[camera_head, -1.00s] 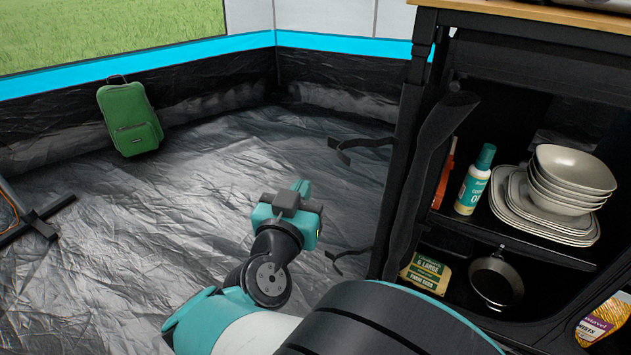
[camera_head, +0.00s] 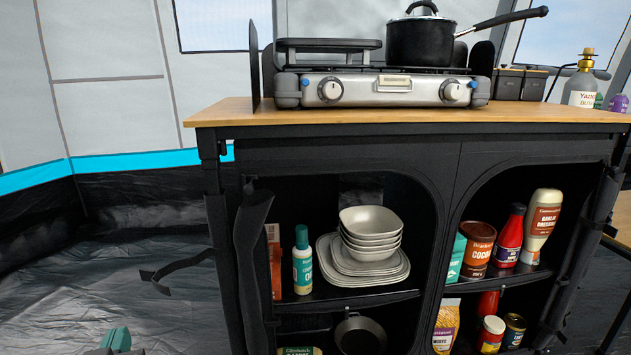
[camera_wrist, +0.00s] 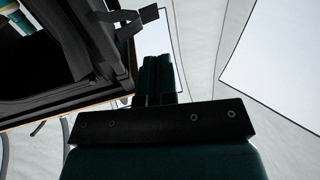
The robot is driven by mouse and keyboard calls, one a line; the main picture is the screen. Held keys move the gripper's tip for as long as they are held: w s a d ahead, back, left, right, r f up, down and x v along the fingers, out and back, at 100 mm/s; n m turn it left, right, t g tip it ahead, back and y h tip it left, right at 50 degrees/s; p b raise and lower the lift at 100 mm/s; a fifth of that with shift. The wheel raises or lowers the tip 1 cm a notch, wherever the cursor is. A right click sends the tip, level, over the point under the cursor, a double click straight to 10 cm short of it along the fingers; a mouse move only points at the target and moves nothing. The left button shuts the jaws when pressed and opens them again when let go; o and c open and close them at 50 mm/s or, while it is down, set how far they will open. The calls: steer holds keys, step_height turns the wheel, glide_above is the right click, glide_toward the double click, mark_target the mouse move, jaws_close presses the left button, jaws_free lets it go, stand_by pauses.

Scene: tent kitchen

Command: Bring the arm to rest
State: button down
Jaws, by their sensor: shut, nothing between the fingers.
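My gripper (camera_wrist: 157,62) shows in the wrist view as two dark teal fingers side by side, pressed together, with nothing between them. They stand beyond a dark bar and point up in the picture. In the head view only a small teal part of my arm's end (camera_head: 117,339) shows at the bottom left edge, left of the black cabinet (camera_head: 345,152) and over the tent floor. The rest of the arm is out of the head view.
The cabinet's open shelves hold bowls (camera_head: 370,232), bottles and a pan (camera_head: 360,333). A stove (camera_head: 380,88) with a black pot (camera_head: 420,42) stands on the wooden top. Black straps (camera_wrist: 130,24) hang from the cabinet near my gripper. The floor (camera_head: 110,280) at left looks clear.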

steer(key=b+x, duration=0.3)
steer(key=x, duration=1)
steer(key=shift+b, duration=0.35)
steer(key=shift+w+r, duration=0.1)
steer(key=shift+d, duration=0.1)
